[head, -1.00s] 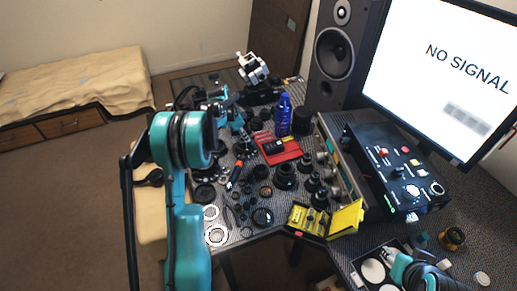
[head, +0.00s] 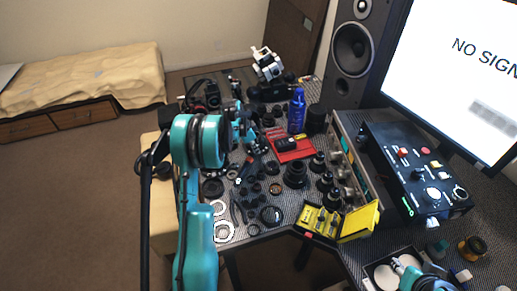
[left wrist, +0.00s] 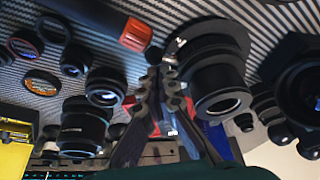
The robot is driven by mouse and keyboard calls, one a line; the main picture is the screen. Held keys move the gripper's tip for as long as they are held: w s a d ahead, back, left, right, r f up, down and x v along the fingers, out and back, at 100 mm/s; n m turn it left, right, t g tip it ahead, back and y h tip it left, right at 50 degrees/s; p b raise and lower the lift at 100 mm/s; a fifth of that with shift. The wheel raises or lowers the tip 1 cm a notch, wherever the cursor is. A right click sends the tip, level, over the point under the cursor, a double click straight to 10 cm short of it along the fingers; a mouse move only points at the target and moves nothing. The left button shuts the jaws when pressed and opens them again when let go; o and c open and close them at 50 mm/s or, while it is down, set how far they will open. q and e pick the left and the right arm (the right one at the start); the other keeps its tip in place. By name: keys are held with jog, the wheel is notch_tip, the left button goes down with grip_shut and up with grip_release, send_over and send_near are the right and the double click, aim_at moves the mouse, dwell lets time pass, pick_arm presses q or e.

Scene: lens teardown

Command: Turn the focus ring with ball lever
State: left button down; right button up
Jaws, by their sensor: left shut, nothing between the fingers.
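In the left wrist view, a black lens body with wide stacked rings (left wrist: 222,82) stands just right of my left gripper (left wrist: 160,78). The gripper's fingers are together and empty, their tips beside the wide upper ring. A small dark rounded knob shows by the tips; I cannot tell whether it is the ball lever or whether the fingers touch it. In the head view my left gripper (head: 258,146) is small and dark among the black parts, and the lens there is hard to single out. My right gripper (head: 398,264) is at the lower right, its jaw state unclear.
An orange-handled tool (left wrist: 134,34) lies close to the left fingertips. Several loose lens parts crowd the table around them. A red tray (head: 294,153), a blue bottle (head: 297,112) and a yellow case (head: 358,222) stand to the right, with a control box (head: 415,165) beyond.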

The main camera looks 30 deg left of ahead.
pick_arm(q)
jog(key=shift+s+a+r+m+g+h, duration=0.15)
jog(key=shift+a+m, duration=0.2)
jog(key=shift+m, duration=0.25)
jog(key=shift+s+a+f+m+g+h, duration=0.15)
jog(key=shift+a+m, duration=0.2)
jog(key=shift+m, duration=0.25)
jog(key=shift+s+a+p, duration=0.15)
jog(key=shift+a+p, duration=0.15)
jog(key=shift+a, duration=0.1)
jog(key=shift+d, duration=0.1)
